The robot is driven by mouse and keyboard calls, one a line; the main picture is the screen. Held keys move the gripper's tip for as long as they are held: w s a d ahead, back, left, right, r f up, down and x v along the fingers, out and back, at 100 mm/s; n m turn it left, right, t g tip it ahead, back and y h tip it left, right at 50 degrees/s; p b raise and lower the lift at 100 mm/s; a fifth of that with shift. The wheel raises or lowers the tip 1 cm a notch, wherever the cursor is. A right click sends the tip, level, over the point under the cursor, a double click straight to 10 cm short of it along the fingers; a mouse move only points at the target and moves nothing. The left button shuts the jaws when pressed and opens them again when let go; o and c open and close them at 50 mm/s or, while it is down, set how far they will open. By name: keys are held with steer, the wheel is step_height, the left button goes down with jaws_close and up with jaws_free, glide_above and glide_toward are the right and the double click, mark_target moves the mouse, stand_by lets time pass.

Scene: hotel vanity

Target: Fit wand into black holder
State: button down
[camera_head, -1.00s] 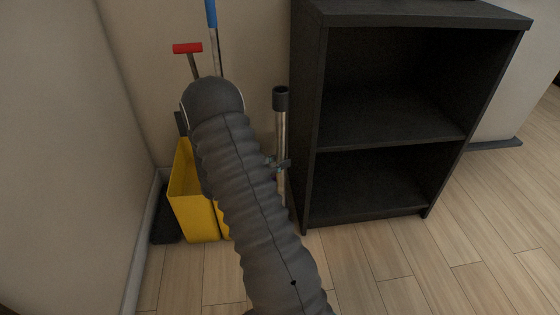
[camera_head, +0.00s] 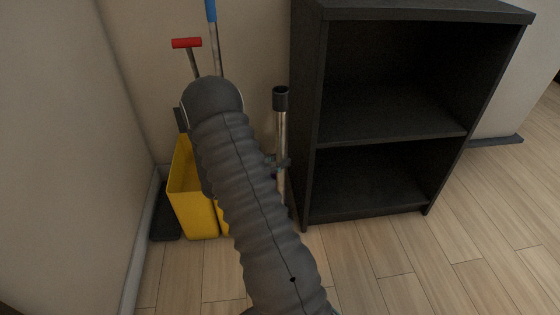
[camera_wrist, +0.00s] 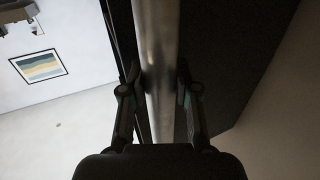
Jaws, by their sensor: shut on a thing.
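The wand (camera_head: 281,135) is a metal tube with a black top end. It stands close to upright beside the left side of the black shelf in the head view. My gripper (camera_head: 281,164) is shut on the wand's shaft, partly hidden behind my grey sleeved arm. In the wrist view the silvery shaft (camera_wrist: 158,60) runs between the two fingers of my gripper (camera_wrist: 160,85). The wand's lower end is hidden. I cannot make out the black holder for certain; a dark thing (camera_head: 165,222) sits on the floor at the wall, left of the yellow bucket.
A black two-tier shelf (camera_head: 310,130) stands just right of the wand. A yellow bucket (camera_head: 190,205) stands left behind my arm, with a red-handled tool (camera_head: 187,43) and a blue-handled pole (camera_head: 211,12) by the back wall. Wooden floor (camera_head: 390,262) is clear in front of the shelf.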

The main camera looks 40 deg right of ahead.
steer(key=shift+f, duration=0.35)
stand_by(0.5)
steer(key=c, duration=0.8)
jaws_free()
steer(key=shift+o, duration=0.2)
steer(key=shift+a, duration=0.1)
steer(key=w+a, duration=0.2)
steer(key=a, duration=0.9)
steer(key=shift+a, duration=0.35)
